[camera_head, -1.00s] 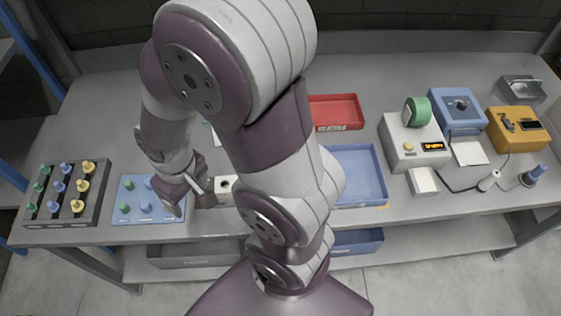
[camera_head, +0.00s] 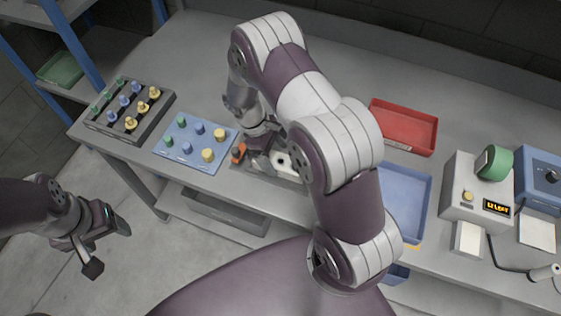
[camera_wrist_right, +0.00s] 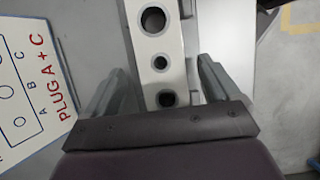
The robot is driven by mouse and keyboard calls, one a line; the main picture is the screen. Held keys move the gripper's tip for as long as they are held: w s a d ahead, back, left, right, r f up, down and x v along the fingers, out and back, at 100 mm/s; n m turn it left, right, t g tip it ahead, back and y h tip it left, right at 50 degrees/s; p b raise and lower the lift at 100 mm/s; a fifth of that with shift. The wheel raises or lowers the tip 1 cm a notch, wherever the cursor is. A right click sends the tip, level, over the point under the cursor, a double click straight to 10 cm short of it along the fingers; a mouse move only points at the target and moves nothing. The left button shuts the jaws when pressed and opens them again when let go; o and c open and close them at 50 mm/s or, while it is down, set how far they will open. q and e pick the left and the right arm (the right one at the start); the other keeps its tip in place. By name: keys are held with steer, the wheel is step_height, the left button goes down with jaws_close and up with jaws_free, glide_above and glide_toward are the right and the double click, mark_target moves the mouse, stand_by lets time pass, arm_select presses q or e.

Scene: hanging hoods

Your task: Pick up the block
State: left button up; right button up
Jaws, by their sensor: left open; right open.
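The white block (camera_head: 283,165), with round holes along its top, lies on the bench near the front edge, partly hidden by my right arm. In the right wrist view the block (camera_wrist_right: 160,45) shows three dark holes and runs between my right gripper's fingers, with gaps at its sides. My right gripper (camera_head: 262,155) is low over the bench at the block. It is open, with its fingers apart in the wrist view (camera_wrist_right: 160,85). My left gripper (camera_head: 106,245) is open and empty, out in front of the bench at lower left.
Left of the block are a blue peg board (camera_head: 178,166) and a dark peg rack (camera_head: 113,140). An orange piece (camera_head: 238,153) sits by the gripper. A red tray (camera_head: 404,122) and blue tray (camera_head: 420,205) lie right. A "PLUG A + C" sign (camera_wrist_right: 30,95) shows in the wrist view.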

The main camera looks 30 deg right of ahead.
steer(key=shift+x, duration=1.1)
steer(key=shift+s, duration=0.1)
steer(key=c, duration=1.3)
steer(key=shift+c, duration=1.4)
steer(key=shift+r, duration=0.1)
